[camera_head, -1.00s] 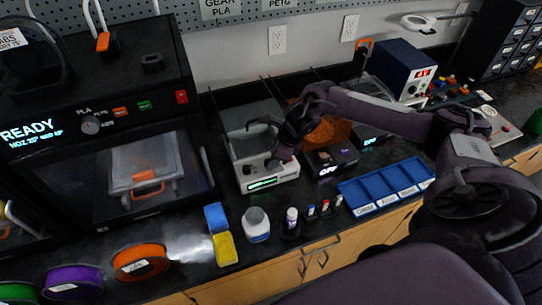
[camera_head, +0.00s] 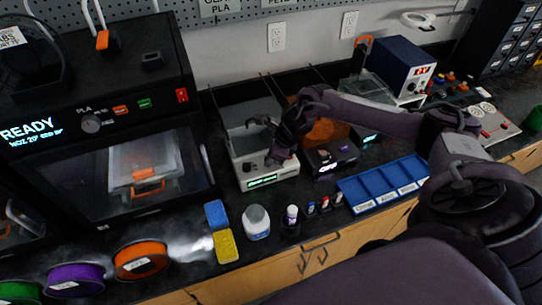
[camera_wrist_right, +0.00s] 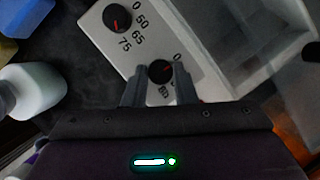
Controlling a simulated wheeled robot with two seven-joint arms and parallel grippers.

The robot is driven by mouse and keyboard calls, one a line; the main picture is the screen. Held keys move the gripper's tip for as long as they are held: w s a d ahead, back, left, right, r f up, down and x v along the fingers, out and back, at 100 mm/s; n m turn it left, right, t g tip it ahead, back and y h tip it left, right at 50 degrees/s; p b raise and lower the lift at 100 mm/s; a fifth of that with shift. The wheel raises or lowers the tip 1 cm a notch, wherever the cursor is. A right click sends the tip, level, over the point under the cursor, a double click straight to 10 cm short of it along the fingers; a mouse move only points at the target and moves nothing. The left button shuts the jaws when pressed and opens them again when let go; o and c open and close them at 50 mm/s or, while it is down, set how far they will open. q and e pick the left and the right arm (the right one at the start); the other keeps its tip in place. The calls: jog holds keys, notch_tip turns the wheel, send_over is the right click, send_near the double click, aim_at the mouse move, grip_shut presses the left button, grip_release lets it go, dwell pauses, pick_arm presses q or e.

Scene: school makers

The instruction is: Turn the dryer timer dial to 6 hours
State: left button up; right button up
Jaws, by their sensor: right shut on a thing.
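The filament dryer (camera_head: 268,172) is a pale grey box with a lit green display, standing at the middle of the bench. My right gripper (camera_head: 270,158) is at its front panel, reaching down from the right. In the right wrist view, the fingers of my right gripper (camera_wrist_right: 162,82) are shut on the sides of a black dial (camera_wrist_right: 160,70) with a red pointer. A "0" shows just right of this dial; its lower marks are partly hidden by the fingers. A second black dial (camera_wrist_right: 117,18), marked 0, 50, 65 and 75, lies to the upper left, clear of the fingers. My left gripper is not in view.
A dark unit (camera_head: 330,157) with a lit display stands right of the dryer. A large printer (camera_head: 95,120) stands to the left.

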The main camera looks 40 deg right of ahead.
jog(key=shift+m, duration=0.4)
jog(key=m+h, duration=0.1)
jog(key=m, duration=0.1)
jog(key=shift+a+m+t, duration=0.1)
jog(key=shift+m+t, duration=0.2)
jog(key=shift+m, duration=0.1)
jog(key=m+h, duration=0.1)
jog(key=m, duration=0.2)
jog(key=shift+a+r+m+h, duration=0.1)
jog(key=shift+a+m+h, duration=0.05)
jog(key=shift+m+h, duration=0.25)
jog(key=m+h+p, duration=0.1)
jog(key=m, duration=0.1)
jog(key=m+p, duration=0.1)
jog(key=m, duration=0.1)
jog(key=shift+a+r+h+p, duration=0.1)
jog(key=shift+a+h+p, duration=0.1)
jog(key=shift+h+p, duration=0.15)
jog(key=shift+w+m+g+h+p, duration=0.1)
jog(key=shift+m+g+h+p, duration=0.3)
jog(key=shift+m, duration=0.7)
jog(key=shift+m+g+h+p, duration=0.1)
jog(key=shift+m+h+p, duration=0.25)
jog(key=shift+m+p, duration=0.6)
jog(key=shift+m, duration=0.25)
jog(key=o, duration=1)
jog(key=shift+a, duration=0.1)
